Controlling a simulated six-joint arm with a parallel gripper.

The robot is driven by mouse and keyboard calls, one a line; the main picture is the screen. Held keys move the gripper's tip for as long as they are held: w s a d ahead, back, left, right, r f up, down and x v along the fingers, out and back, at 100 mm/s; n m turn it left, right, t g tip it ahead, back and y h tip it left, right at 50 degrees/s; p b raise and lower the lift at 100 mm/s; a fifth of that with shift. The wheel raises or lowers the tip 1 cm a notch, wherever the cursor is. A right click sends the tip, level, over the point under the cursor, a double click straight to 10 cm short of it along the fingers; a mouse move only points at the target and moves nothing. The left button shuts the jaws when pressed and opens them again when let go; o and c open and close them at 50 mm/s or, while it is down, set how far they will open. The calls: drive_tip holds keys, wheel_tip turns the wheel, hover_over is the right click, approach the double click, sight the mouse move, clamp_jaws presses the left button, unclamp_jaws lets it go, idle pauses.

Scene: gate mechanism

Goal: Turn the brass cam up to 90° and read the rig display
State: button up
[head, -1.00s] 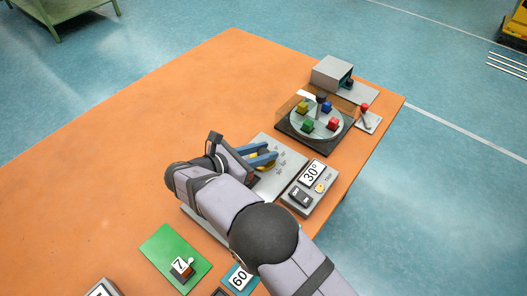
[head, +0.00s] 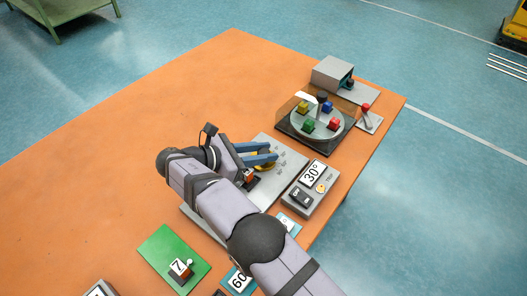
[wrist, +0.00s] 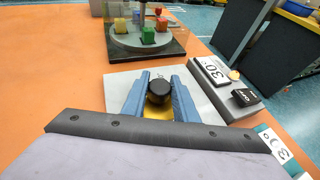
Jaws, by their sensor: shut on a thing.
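My gripper (head: 262,155) has blue fingers and is low over the grey rig plate (head: 287,158). In the wrist view its fingers (wrist: 159,88) are shut on a black knob (wrist: 159,92), one on each side. The yellow brass cam (wrist: 158,112) shows below the knob, partly hidden by the fingers. A bit of the cam (head: 263,167) also shows under the fingers in the head view. Its angle marks are too small to read.
A round turntable (head: 318,124) with coloured blocks stands behind the plate, with a grey box (head: 332,72) and a red-knobbed lever (head: 366,109) near it. A green mat (head: 172,256) holds a block marked 7. The left of the orange table (head: 130,150) is clear.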

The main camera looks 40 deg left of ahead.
sight(261, 153)
drive_tip(key=o, duration=1.1)
drive_tip(key=shift+c, duration=0.2)
drive_tip(key=v, duration=0.4)
drive_tip(key=shift+s+a+r+b, duration=0.1)
drive_tip(key=shift+s+a+b, duration=0.1)
drive_tip(key=shift+b, duration=0.2)
drive_tip(key=shift+v, duration=1.35)
drive_tip(key=shift+d, duration=0.1)
